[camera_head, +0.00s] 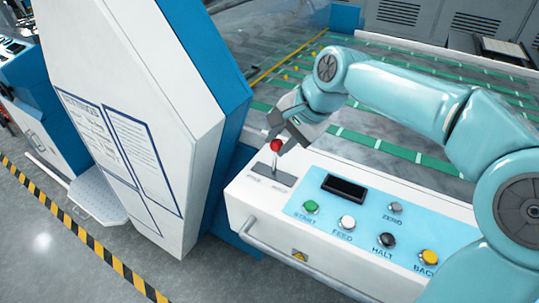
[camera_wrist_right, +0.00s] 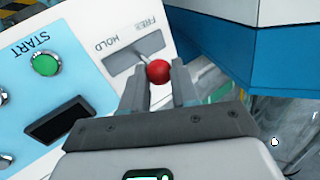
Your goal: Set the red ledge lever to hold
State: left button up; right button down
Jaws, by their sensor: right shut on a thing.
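The lever's red ball knob (camera_head: 276,146) tops a thin metal stem on a grey slot plate at the left end of the white control ledge (camera_head: 238,190). In the right wrist view the knob (camera_wrist_right: 158,71) sits between the fingertips of my right gripper (camera_wrist_right: 160,80), which is shut on it. My right gripper (camera_head: 281,138) comes from behind and above in the head view. The wrist view shows the labels HOLD (camera_wrist_right: 110,45) and FREE (camera_wrist_right: 145,22) beside the plate. The stem looks near upright in the head view; which label it favours I cannot tell. My left gripper is not in view.
A blue panel right of the lever carries a dark display (camera_head: 344,188) and several buttons, including green START (camera_head: 311,207) and yellow BACK (camera_head: 430,257). A tall white and blue cabinet (camera_head: 160,100) stands close on the left. A handrail (camera_head: 290,262) runs along the ledge's front.

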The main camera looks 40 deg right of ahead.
jog(key=s+t+b, duration=0.1)
jog(key=b, duration=0.1)
jog(key=s+d+f+t+y+b, duration=0.1)
jog(key=b, duration=0.2)
jog(key=shift+s+d+t, duration=0.1)
jog(key=shift+s+t, duration=0.3)
jog(key=shift+s+d+f+b, duration=0.15)
jog(key=shift+s+b, duration=0.2)
jog(key=shift+b, duration=0.1)
jog(key=shift+s+f, duration=0.1)
jog(key=shift+f, duration=0.05)
jog(key=c, duration=1)
grip_release()
jog(key=shift+o, duration=0.8)
jog(key=shift+s, duration=0.1)
